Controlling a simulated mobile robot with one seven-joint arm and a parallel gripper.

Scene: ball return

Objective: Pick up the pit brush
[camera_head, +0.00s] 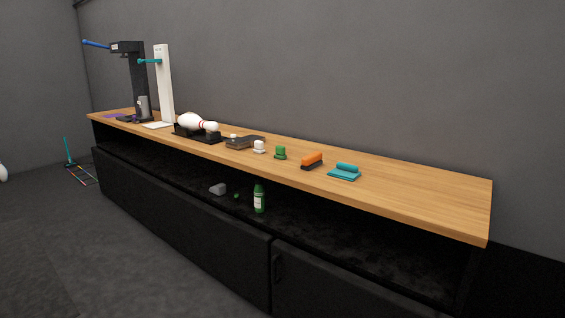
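An orange block-shaped item with a dark underside (312,160), which looks like a hand brush, lies on the wooden counter top (420,198) right of its middle. I cannot be sure that it is the pit brush. Close to its right lies a teal item (344,171) with a raised block on a flat base. On the floor at the far left, a thin upright teal pole (67,150) stands beside several coloured rods. It may be a long-handled tool, but it is too small to tell. My gripper is not in view.
A green item (280,153), a white knob-like item (259,147), a dark device (244,142) and a bowling pin on a black cradle (193,122) line the counter. A green bottle (259,198) stands on the shelf below. The counter's right end and the floor in front are clear.

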